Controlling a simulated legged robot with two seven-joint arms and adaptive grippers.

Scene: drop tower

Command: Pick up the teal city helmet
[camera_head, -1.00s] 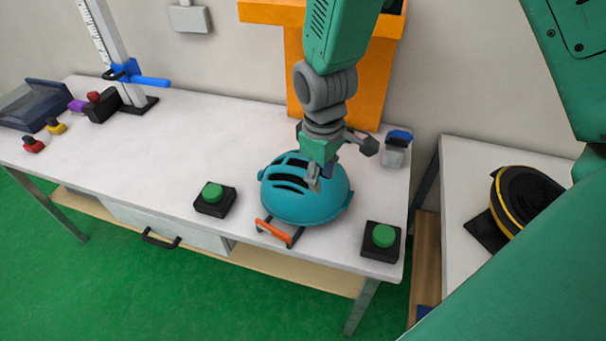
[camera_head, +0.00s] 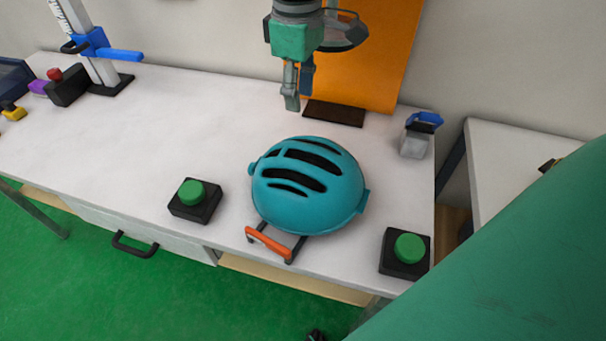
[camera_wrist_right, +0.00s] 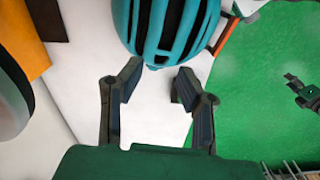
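The teal city helmet (camera_head: 308,190) sits upright on the white workbench (camera_head: 150,120), near its front edge. It also shows at the top of the right wrist view (camera_wrist_right: 168,22). My right gripper (camera_head: 293,100) is above the bench behind the helmet in the head view, apart from it. In the right wrist view its two fingers (camera_wrist_right: 160,78) are spread with nothing between them, and the helmet lies beyond the tips. A small dark part at the bottom of the head view, seemingly my left gripper (camera_head: 316,335), is mostly cut off; its fingers are unclear.
An orange-handled carriage (camera_head: 268,243) is at the helmet's front. Green push buttons flank it, left (camera_head: 194,198) and right (camera_head: 407,252). An orange tower panel (camera_head: 375,60) stands behind, with a blue-and-grey block (camera_head: 416,138) at right. The bench's left middle is clear.

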